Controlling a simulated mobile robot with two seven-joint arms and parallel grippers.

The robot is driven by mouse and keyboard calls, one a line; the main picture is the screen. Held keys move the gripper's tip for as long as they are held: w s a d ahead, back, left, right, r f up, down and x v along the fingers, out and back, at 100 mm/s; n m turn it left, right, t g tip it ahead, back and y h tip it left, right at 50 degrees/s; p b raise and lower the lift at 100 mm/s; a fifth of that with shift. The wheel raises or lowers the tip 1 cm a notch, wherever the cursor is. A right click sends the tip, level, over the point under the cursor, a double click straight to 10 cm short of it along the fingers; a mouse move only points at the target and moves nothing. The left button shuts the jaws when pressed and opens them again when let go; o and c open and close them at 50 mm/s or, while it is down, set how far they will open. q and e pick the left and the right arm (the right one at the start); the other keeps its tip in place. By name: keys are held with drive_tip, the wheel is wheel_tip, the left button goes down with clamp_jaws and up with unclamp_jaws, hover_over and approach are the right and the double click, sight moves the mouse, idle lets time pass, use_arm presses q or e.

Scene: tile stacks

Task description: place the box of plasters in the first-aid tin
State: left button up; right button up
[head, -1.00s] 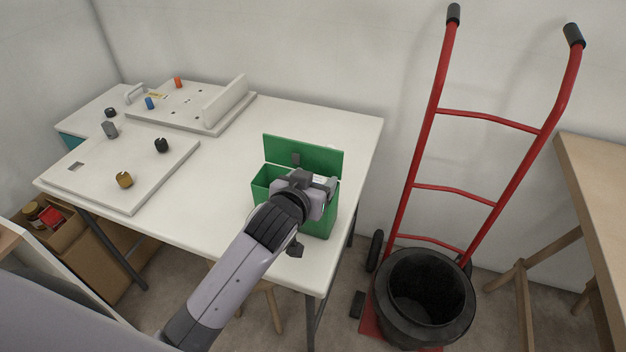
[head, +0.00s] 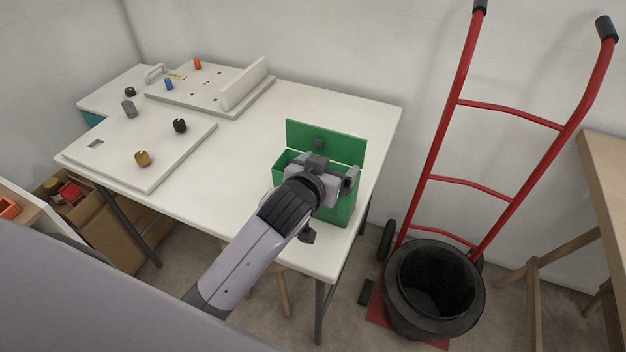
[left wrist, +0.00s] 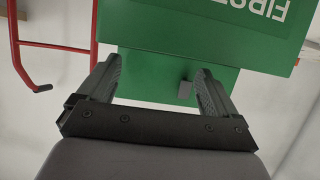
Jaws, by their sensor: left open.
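The green first-aid tin (head: 342,206) stands near the right front edge of the white table, with its lid (head: 344,147) raised at the back. My left gripper (head: 349,180) is over the tin's opening and hides much of it. In the left wrist view the two fingers (left wrist: 160,70) are spread apart with nothing between them. Behind them is the green of the tin (left wrist: 150,82), with upside-down white lettering on a green face. I cannot make out the box of plasters in either view; the inside of the tin is mostly hidden. My right gripper is not in view.
A board with knobs (head: 178,160) and a board with an upright panel (head: 215,100) take up the table's left and back. The table middle is clear. A red hand truck (head: 433,165) with a black bucket (head: 437,322) stands right of the table.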

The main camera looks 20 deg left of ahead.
use_arm(q)
drive_tip(key=v, duration=1.1)
drive_tip(key=s+a+f+m+g+h, duration=0.1)
drive_tip(key=s+a+f, duration=0.1)
drive_tip(key=s+f, duration=0.5)
drive_tip(key=s+a+f+m+g, duration=0.1)
drive_tip(key=s+f, duration=0.5)
drive_tip(key=f, duration=0.8)
drive_tip(key=shift+s+a+f+g+h, duration=0.15)
drive_tip(key=shift+s+a+g+h, duration=0.25)
drive_tip(key=shift+a+g, duration=0.25)
drive_tip(key=shift+w+p, duration=0.1)
drive_tip(key=shift+p, duration=0.25)
drive_tip(key=shift+r+p, duration=0.75)
drive_tip(key=shift+r, duration=0.1)
drive_tip(key=shift+c, duration=0.3)
